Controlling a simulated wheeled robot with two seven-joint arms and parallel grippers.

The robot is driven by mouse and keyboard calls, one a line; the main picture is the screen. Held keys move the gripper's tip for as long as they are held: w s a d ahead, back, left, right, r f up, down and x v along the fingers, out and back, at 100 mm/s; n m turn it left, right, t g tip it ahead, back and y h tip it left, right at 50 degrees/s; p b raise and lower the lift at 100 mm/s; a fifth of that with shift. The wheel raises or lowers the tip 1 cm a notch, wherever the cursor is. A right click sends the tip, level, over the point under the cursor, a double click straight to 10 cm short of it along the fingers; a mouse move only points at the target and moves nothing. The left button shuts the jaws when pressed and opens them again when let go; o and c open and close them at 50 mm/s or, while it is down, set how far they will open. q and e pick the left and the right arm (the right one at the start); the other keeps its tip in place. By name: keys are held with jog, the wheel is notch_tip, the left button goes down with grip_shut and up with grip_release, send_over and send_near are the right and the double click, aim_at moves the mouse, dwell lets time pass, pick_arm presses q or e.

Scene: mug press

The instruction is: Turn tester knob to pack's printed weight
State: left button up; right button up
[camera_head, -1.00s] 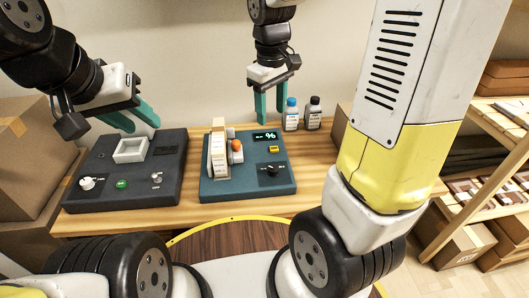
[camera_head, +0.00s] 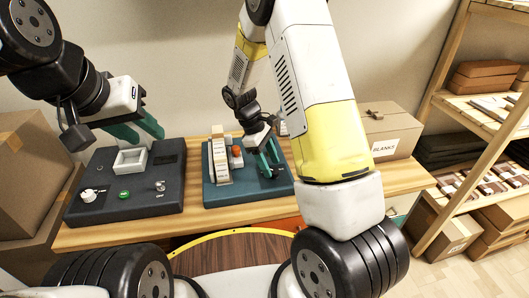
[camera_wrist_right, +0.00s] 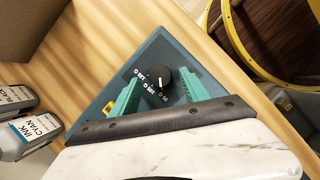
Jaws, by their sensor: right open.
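The blue-green tester (camera_head: 222,198) sits on the wooden bench. A tall pale pack (camera_head: 219,158) stands on its left part, and its print is too small to read. The black round knob (camera_wrist_right: 160,76) has a white pointer line and small white markings around it. In the right wrist view the knob lies between my right gripper's green fingertips (camera_wrist_right: 160,76), which are apart, with contact unclear. In the head view my right gripper (camera_head: 268,168) is over the tester's right side and hides its display. My left gripper (camera_head: 150,135) is open and empty above the dark grey device.
The dark grey device (camera_head: 115,208) with a white square holder (camera_head: 130,160) stands left of the tester. Ink bottles (camera_wrist_right: 32,134) stand near the tester. A box marked BLANKS (camera_head: 388,140) is at the bench's right. Cardboard boxes (camera_head: 30,160) stand at the left.

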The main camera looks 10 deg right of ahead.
jog(key=shift+x, duration=0.9)
grip_shut()
jog(key=m, duration=0.2)
jog(key=m+g+y, duration=0.1)
jog(key=m, duration=0.1)
jog(key=shift+w+d+m, duration=0.15)
jog(key=shift+d+m, duration=0.05)
jog(key=shift+m, duration=0.1)
jog(key=m+g+y, duration=0.1)
jog(key=m+y, duration=0.1)
jog(key=m, duration=0.3)
dwell(0.3)
